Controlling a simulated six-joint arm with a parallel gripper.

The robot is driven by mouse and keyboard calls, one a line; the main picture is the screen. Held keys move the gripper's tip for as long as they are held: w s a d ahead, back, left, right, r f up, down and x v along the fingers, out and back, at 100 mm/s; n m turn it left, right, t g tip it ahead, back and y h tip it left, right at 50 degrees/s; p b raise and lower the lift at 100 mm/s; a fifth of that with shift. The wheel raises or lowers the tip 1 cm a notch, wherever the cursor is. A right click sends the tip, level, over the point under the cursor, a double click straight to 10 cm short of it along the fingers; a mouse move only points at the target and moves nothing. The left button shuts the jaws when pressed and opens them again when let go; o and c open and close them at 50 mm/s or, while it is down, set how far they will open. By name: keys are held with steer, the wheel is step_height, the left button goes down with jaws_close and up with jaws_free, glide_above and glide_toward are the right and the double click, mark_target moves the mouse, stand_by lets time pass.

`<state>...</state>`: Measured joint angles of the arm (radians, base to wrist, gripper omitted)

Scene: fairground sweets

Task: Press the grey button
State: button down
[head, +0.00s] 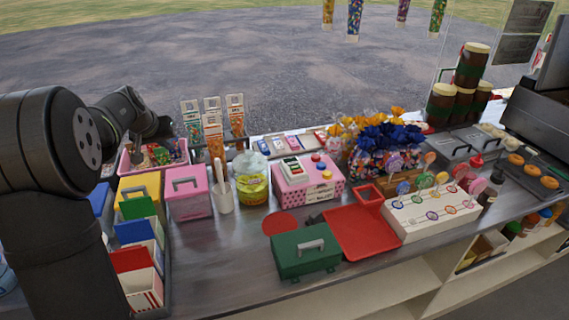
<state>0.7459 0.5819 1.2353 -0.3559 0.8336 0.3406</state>
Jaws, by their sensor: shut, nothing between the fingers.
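A pink box (307,189) with a dotted front stands in the middle of the counter. My gripper (137,152) is at the left, above the pink tray of sweets, well apart from the pink box. It is small and partly hidden by my arm; it is shut and empty.
A glass jar (252,188) of yellow sweets and a white pot with a utensil (222,196) stand between my gripper and the pink box. A green case (306,259), a red tray (362,240) and a lollipop stand (430,222) lie in front and to the right.

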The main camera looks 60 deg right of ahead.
steer(key=s+d+g+h, duration=0.1)
steer(key=s+d+h, duration=0.1)
steer(key=s+d, duration=1.1)
steer(key=g+h, duration=0.1)
steer(key=g, duration=0.1)
glide_above(293, 164)
steer(key=shift+w+a+r+n, duration=0.1)
steer(key=shift+a+r+n, duration=0.2)
steer(key=shift+r+n, duration=0.1)
steer(key=shift+f, duration=0.1)
steer(key=shift+f, duration=4.35)
steer(key=shift+f, duration=0.15)
steer(key=shift+f, duration=0.3)
